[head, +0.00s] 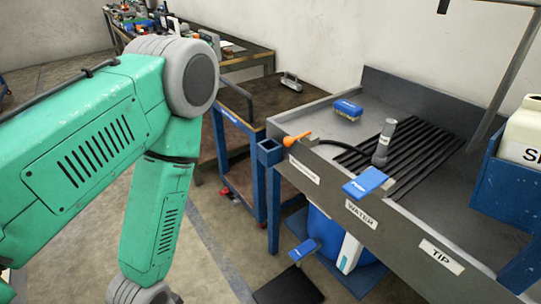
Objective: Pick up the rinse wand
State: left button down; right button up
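A grey upright cylinder (383,142) stands by the ribbed black drain area of the sink bench. A short orange piece (297,138) with a black hose (345,148) sits at the bench's front left corner; the hose runs toward the cylinder. I cannot tell for sure which of these is the rinse wand. My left arm fills the left of the head view and bends downward, well left of the bench. Its gripper is out of view below. My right arm and gripper do not show.
The grey bench (440,207) has a raised front edge labelled WATER and TIP. On it are a blue block (348,110) and a blue paddle (370,182). A blue bin with a white jug (508,140) stands at right.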

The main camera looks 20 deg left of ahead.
aim_at(380, 158)
jog(key=l+u, duration=0.2)
jog(key=u, duration=0.2)
jog(key=l+u, duration=0.5)
jog(key=u, duration=0.25)
jog(key=i, duration=0.05)
